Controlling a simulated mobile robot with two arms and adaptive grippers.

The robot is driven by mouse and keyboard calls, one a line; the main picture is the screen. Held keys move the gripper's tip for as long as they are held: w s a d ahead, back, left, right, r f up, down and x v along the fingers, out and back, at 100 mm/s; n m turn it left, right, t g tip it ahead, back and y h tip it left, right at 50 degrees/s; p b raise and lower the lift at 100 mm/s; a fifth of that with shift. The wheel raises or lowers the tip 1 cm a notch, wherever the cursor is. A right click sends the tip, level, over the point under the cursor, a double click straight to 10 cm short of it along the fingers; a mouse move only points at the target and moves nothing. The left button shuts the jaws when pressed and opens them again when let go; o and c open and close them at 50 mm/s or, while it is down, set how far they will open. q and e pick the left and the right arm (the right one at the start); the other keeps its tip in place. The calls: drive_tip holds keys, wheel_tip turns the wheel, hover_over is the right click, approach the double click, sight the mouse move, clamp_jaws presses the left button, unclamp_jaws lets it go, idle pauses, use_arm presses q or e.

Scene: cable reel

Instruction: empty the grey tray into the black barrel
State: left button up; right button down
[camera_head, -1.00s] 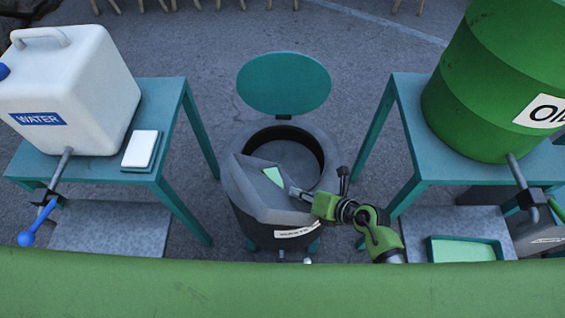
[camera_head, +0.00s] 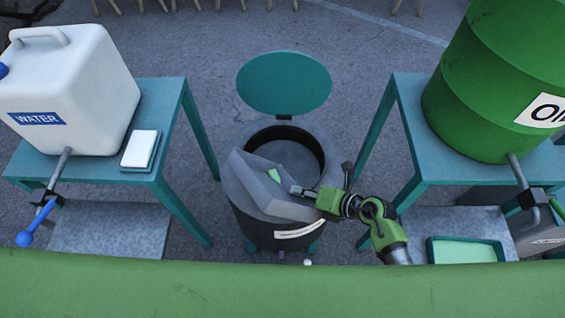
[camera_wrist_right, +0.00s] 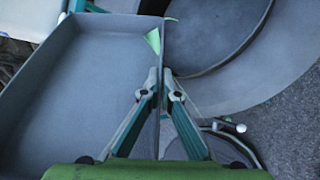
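The grey tray (camera_head: 258,190) is held tilted over the near side of the black barrel (camera_head: 275,236), whose round mouth (camera_head: 298,146) is open. My right gripper (camera_head: 295,190) is shut on the tray's right-hand wall, and the wrist view shows the wall between its fingers (camera_wrist_right: 162,80). A light green piece (camera_head: 274,175) shows at the tray's edge by the mouth. In the wrist view the green piece (camera_wrist_right: 153,40) is against the tray wall, and the rest of the visible tray floor (camera_wrist_right: 80,100) looks bare. I cannot see inside the barrel fully. My left gripper is out of view.
A teal round lid (camera_head: 284,82) stands behind the barrel. A left table (camera_head: 170,100) carries a white water container (camera_head: 75,90), and a right table (camera_head: 415,120) carries a green oil drum (camera_head: 490,80). A teal tray (camera_head: 465,250) lies low at right.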

drive_tip(key=shift+w+d+r+m+g+y+b, duration=0.6)
drive_tip(key=shift+w+r+m+g+y+b, duration=0.25)
drive_tip(key=shift+g+b, duration=0.2)
idle(2.0)
drive_tip(key=shift+w+d+r+m+y, duration=0.1)
drive_tip(key=shift+w+d+m+y, duration=0.15)
drive_tip(key=shift+w+d+m, duration=0.15)
idle(0.4)
